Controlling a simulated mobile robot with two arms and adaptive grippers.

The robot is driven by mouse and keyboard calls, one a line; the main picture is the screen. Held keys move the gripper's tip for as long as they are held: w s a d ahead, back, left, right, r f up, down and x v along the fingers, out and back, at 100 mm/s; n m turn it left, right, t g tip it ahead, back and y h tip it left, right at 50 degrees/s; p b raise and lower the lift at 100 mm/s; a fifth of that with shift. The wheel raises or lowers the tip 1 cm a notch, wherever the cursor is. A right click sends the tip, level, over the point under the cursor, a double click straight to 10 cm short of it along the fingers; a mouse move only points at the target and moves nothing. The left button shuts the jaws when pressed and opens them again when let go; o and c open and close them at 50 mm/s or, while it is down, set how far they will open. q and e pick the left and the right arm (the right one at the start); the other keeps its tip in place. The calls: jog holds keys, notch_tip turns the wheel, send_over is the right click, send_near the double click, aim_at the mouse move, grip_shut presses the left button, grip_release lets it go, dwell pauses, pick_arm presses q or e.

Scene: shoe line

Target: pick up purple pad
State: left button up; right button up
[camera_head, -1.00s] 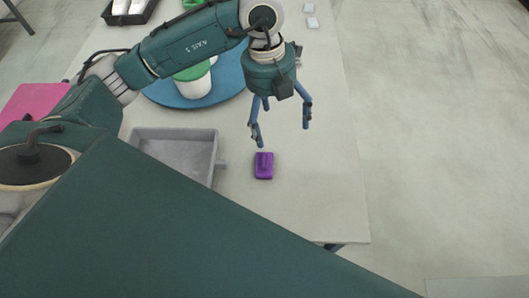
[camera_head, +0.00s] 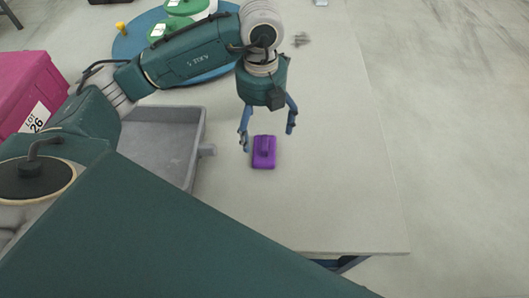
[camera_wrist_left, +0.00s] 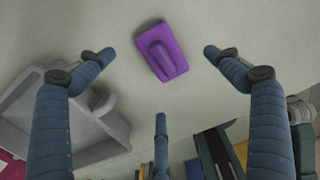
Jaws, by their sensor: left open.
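The purple pad (camera_head: 264,153) lies flat on the pale table, a small block with a raised grip on top. It also shows in the left wrist view (camera_wrist_left: 162,51), ahead of and between the spread fingers. My left gripper (camera_head: 267,138) is open and empty, its fingers hanging down above the pad's far side. In the left wrist view the fingers (camera_wrist_left: 157,72) stand wide apart and none touches the pad as far as I can see. My right gripper does not show.
A grey tray (camera_head: 201,165) with a handle stands on the table left of the pad. A blue round board (camera_head: 125,47) with green-topped items lies farther back. A magenta box (camera_head: 22,92) is at the left. The table is clear right of the pad.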

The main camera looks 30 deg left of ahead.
aim_at(262, 142)
pick_arm(q)
notch_tip(262, 142, down, 4)
jog(key=shift+r, duration=0.25)
jog(key=shift+s+a+f+b, duration=0.15)
jog(key=shift+f+b, duration=0.1)
jog(key=shift+f, duration=1.1)
jog(key=shift+s+a+f+b, duration=0.15)
jog(key=shift+f+b, duration=0.1)
jog(key=shift+f, duration=1.05)
jog(key=shift+w, duration=0.1)
jog(key=c, duration=1.3)
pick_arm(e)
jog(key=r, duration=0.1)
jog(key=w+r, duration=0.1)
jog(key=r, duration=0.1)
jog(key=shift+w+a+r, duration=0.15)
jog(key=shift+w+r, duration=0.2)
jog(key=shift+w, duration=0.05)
